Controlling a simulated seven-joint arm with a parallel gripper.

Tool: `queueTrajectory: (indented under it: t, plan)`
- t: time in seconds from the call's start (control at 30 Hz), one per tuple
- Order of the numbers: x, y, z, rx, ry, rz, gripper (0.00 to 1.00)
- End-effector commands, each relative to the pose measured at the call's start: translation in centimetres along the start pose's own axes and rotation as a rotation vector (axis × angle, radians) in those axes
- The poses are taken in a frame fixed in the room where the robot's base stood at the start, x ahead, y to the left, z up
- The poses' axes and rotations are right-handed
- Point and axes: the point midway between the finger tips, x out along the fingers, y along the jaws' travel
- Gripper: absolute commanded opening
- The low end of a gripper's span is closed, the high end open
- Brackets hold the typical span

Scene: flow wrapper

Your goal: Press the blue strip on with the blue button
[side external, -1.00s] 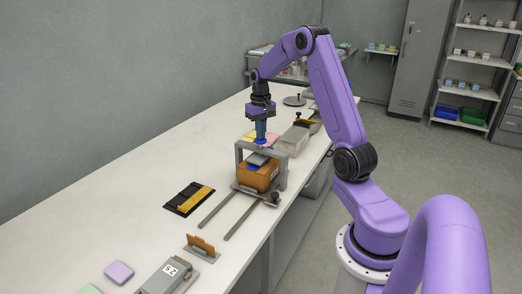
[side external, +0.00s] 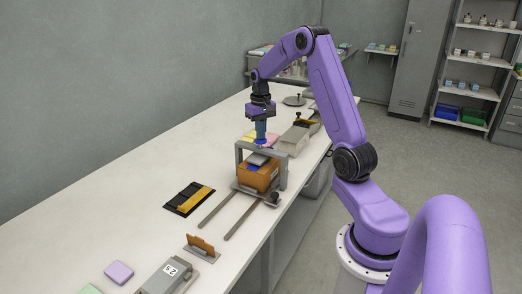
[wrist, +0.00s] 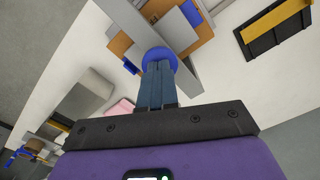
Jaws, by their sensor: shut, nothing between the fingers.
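A grey frame (side external: 283,170) stands over an orange-brown box (side external: 257,178) on the bench. The blue button (side external: 261,144) is on top of the frame's crossbar; it shows as a round blue disc in the wrist view (wrist: 159,54). A grey press plate (side external: 258,159) is under the crossbar, over the box. Blue strip (side external: 253,167) shows on the box below the plate, partly hidden; blue also shows beside the crossbar in the wrist view (wrist: 130,67). My gripper (side external: 261,138) is shut and empty, pointing down, its fingertips at the button's top; contact looks likely but is not certain.
Two rails (side external: 228,214) run from the frame toward the front. A black tray with a yellow bar (side external: 188,198) lies left. A grey box (side external: 294,139) stands behind the frame. A small stand with an orange plate (side external: 202,247) is in front.

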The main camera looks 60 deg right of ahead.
Motion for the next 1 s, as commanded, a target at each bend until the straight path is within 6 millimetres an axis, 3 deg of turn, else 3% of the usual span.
queueTrajectory:
  t: [1.0]
  plan:
    - [1.2,0.0,0.0,-0.001,-0.001,0.000,0.00]
